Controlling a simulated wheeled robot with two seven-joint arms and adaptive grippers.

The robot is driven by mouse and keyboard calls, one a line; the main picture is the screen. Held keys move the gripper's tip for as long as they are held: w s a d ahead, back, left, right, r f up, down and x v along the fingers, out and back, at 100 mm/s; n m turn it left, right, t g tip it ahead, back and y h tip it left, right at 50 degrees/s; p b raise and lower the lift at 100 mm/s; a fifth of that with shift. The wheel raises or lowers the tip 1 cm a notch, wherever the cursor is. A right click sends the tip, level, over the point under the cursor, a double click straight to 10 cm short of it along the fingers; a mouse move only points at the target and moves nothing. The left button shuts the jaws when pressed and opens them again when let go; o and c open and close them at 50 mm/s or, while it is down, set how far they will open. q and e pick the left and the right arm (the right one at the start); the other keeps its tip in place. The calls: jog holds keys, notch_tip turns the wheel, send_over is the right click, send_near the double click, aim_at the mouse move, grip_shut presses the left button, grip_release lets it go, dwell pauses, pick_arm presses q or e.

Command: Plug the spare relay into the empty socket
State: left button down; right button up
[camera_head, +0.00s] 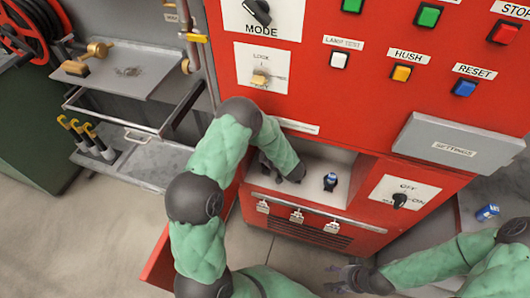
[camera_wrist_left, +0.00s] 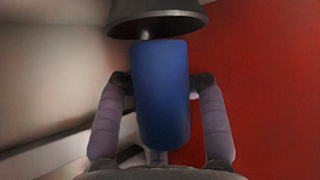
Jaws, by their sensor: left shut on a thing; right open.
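My left arm reaches into a pale recess in the red cabinet, and its gripper (camera_head: 294,174) is mostly hidden there by the arm. In the left wrist view this gripper is shut on a blue rounded block, the relay (camera_wrist_left: 160,95). A dark dome-shaped part (camera_wrist_left: 155,18) shows just above it; I cannot tell whether they touch. Another blue-topped relay (camera_head: 330,181) stands upright in the recess, right of the left gripper. A further blue piece (camera_head: 488,212) lies on the grey surface at the right. My right gripper (camera_head: 333,278) is open and empty, low in front of the cabinet. The empty socket is not clearly visible.
The cabinet (camera_head: 350,115) carries buttons and knobs above the recess. A grey settings cover (camera_head: 455,142) juts out at the right, above an off-on switch (camera_head: 399,200). Several tags (camera_head: 297,216) hang below the recess. A red door (camera_head: 160,258) stands open at lower left.

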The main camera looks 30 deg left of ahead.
pick_arm(q)
jog(key=shift+r+p, duration=0.1)
jog(key=shift+p, duration=0.6)
dwell(1.4)
jog(key=shift+f+b, duration=0.65)
jog(key=shift+f, duration=0.65)
dwell(1.0)
jog(key=shift+s+d+f, duration=0.1)
jog(key=shift+s+f, duration=0.2)
jog(key=shift+f, duration=0.15)
jog(key=c, duration=0.7)
grip_release()
jog(key=shift+s, duration=0.15)
jog(key=shift+c, duration=0.2)
jog(key=shift+d, duration=0.1)
jog(key=shift+d+r, duration=0.1)
jog(key=shift+d, duration=0.1)
jog(key=r+v, duration=0.1)
jog(key=v, duration=1)
jog(key=shift+a+r, duration=0.2)
